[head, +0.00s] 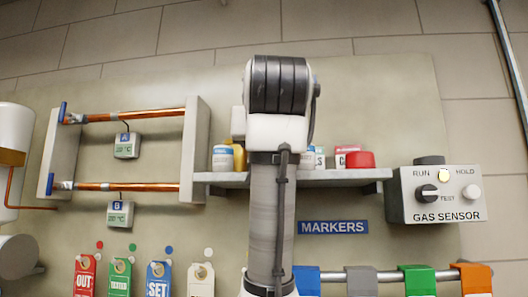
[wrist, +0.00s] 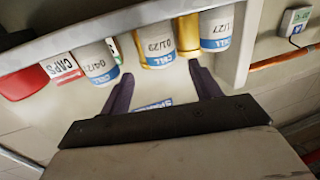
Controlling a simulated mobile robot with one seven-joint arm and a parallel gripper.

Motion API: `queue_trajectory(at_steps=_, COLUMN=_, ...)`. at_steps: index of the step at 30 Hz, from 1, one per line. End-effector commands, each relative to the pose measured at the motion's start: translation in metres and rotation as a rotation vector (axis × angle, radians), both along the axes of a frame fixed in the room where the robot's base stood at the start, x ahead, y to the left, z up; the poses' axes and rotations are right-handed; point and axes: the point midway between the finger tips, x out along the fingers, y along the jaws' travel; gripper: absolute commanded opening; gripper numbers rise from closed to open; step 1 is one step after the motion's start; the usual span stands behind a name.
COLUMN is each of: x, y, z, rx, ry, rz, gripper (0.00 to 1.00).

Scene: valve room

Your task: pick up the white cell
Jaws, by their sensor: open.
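Three pale cells with blue bands show in the wrist view. One is marked 01/29 (wrist: 156,42). Another, marked 01/27 (wrist: 217,27), is to its right, and one marked 04/2 (wrist: 95,62) is to its left. They stand on the shelf (wrist: 90,30), with yellow showing around and beside the middle cell. My gripper (wrist: 162,85) is open and empty, its two dark fingers spread below the middle cell in the picture, apart from it. In the head view, one white cell (head: 222,158) shows at the left of the shelf; my arm hides the middle and my gripper.
A CAPS box (wrist: 62,67) and a red object (wrist: 28,82) stand on the shelf beside the cells. A yellow container (head: 239,157) is near the left cell. The gas sensor (head: 436,191) is at the right, copper pipes (head: 140,115) at the left, and tags hang below.

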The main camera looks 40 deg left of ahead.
Motion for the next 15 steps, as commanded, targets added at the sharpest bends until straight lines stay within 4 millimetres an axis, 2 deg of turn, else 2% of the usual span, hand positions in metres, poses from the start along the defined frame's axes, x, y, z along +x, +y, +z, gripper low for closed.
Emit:
queue_trajectory(at_steps=3, x=0.012, y=0.011, z=0.002, rx=-0.001, ry=0.001, rz=0.000, gripper=0.63)
queue_trajectory(at_steps=8, x=0.018, y=0.017, z=0.001, rx=0.000, ry=0.000, rz=0.000, gripper=0.63)
queue_trajectory(at_steps=15, x=0.040, y=0.042, z=0.000, rx=-0.001, ry=0.001, rz=0.001, gripper=0.63)
